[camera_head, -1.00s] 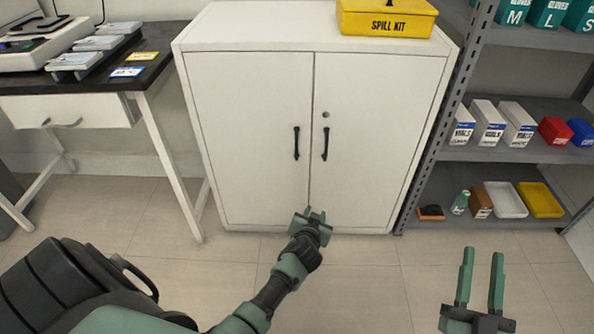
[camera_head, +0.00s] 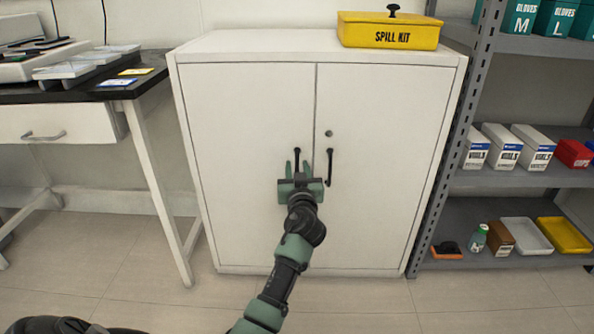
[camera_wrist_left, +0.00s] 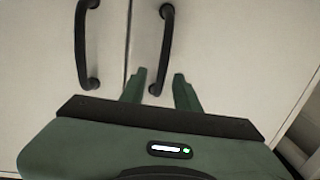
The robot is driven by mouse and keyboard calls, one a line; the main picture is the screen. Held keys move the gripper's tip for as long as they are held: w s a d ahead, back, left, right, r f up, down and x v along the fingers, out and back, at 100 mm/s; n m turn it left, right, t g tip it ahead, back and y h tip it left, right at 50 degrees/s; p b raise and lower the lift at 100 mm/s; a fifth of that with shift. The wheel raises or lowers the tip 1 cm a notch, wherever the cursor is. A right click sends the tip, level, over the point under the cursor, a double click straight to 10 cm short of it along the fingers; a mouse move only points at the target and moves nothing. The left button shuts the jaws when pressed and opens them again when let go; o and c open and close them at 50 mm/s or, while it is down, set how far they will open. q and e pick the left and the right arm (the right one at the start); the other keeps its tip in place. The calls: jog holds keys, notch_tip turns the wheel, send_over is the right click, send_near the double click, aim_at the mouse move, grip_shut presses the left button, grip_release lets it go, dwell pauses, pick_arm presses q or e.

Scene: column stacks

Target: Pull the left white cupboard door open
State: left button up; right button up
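The white cupboard's left door (camera_head: 240,170) and right door (camera_head: 385,170) look shut. The left door's black upright handle (camera_head: 297,157) is beside the right door's handle (camera_head: 329,167). My left gripper (camera_head: 297,166) is open in front of the doors, with its fingertips on either side of the left handle in the head view. In the left wrist view the open fingers (camera_wrist_left: 161,80) straddle the lower end of the right-hand handle in that picture (camera_wrist_left: 168,45). I cannot tell the remaining gap or any contact. My right gripper is out of view.
A yellow spill kit (camera_head: 388,32) sits on the cupboard top. A desk with a white drawer (camera_head: 58,127) stands at the left. A grey metal shelf (camera_head: 505,182) with boxes and trays stands close at the right. Floor (camera_head: 150,290) shows in front.

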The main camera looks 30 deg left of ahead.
pick_arm(q)
jog(key=shift+w+a, duration=0.4)
jog(key=shift+w, duration=0.1)
grip_shut()
dwell(1.2)
